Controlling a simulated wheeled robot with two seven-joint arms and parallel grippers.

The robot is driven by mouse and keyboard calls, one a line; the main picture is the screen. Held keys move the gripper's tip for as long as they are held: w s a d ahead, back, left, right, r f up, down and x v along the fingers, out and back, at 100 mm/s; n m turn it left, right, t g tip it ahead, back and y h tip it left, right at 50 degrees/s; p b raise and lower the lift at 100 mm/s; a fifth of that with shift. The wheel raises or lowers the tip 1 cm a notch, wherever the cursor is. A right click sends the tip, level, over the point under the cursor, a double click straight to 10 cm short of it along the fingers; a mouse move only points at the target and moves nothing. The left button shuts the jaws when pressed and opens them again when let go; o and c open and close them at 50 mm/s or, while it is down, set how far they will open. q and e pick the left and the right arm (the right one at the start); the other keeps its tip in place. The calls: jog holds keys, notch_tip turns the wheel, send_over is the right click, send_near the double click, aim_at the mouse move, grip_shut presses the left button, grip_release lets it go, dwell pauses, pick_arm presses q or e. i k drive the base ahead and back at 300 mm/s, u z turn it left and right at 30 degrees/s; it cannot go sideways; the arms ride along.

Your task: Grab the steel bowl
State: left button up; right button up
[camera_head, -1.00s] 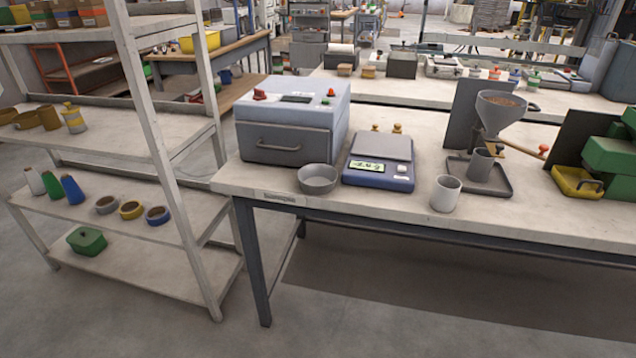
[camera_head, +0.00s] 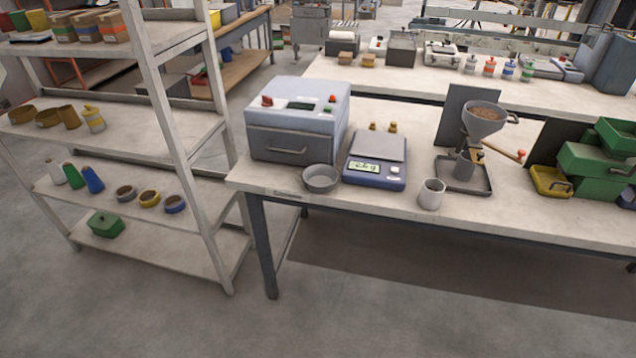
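The steel bowl (camera_head: 320,179) is a small round grey bowl. It stands upright on the workbench (camera_head: 480,226) near its front left edge, and it looks empty. It sits in front of the grey box machine with a drawer handle (camera_head: 296,122) and just left of the blue scale (camera_head: 375,163). Neither of my grippers shows in the head view.
A pale cup (camera_head: 431,194) stands right of the scale. A hopper funnel with pellets (camera_head: 484,118) stands on a tray farther right, near green bins (camera_head: 597,160) and a yellow bin (camera_head: 550,181). A shelf rack (camera_head: 185,140) stands left of the bench. Floor in front is clear.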

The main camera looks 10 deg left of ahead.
aim_at(321, 178)
jog(key=z, duration=0.25)
jog(key=k, duration=0.3)
jog(key=u, duration=1.3)
jog(key=i, duration=1.2)
jog(key=z, duration=0.5)
